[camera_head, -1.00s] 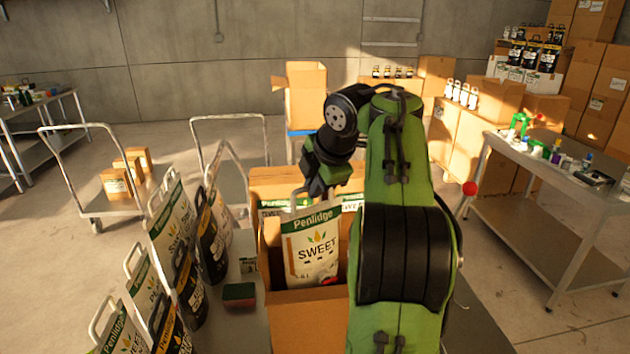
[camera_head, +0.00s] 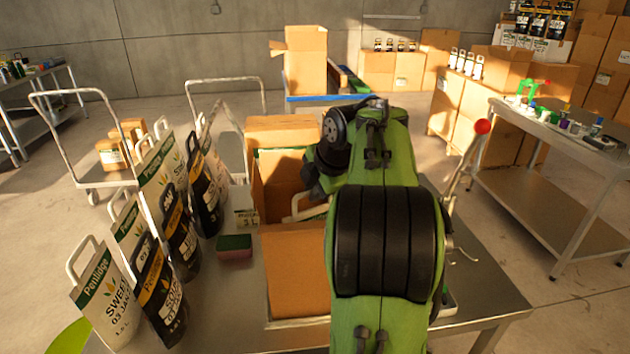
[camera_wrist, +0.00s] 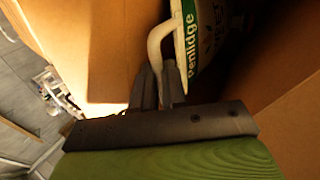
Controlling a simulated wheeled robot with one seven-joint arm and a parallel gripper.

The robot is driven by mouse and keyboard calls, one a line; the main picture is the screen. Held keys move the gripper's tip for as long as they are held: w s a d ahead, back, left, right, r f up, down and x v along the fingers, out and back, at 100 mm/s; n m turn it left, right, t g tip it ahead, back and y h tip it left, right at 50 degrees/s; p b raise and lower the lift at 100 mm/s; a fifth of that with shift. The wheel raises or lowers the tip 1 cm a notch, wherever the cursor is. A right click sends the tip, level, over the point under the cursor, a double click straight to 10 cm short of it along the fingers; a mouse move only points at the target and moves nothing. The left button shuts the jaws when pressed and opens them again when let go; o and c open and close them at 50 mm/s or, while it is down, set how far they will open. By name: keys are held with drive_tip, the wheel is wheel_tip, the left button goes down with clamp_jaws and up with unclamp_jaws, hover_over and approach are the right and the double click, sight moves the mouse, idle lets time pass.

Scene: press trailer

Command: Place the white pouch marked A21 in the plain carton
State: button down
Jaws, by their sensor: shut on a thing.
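The open brown carton (camera_head: 296,262) stands on the metal table, its flaps up. A white pouch with a green Penlidge band (camera_wrist: 205,38) hangs by its white handle from my gripper (camera_wrist: 165,84), whose fingers are closed at the handle. The pouch is down inside the carton; in the head view only a bit of its white top and handle (camera_head: 308,212) shows beside my arm. My arm hides the fingers there and the right part of the carton. No A21 mark is readable.
Several white pouches (camera_head: 103,292) and black pouches (camera_head: 160,290) stand in rows left of the carton. A green and red sponge (camera_head: 234,246) and a small label card (camera_head: 246,217) lie between. Trolleys and another table (camera_head: 540,185) stand farther off.

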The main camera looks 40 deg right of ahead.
idle(0.3)
drive_tip(key=shift+f+b, duration=0.45)
drive_tip(key=shift+f, duration=0.2)
drive_tip(key=c, duration=1.2)
unclamp_jaws()
drive_tip(key=shift+f, duration=0.1)
drive_tip(key=shift+o, duration=0.2)
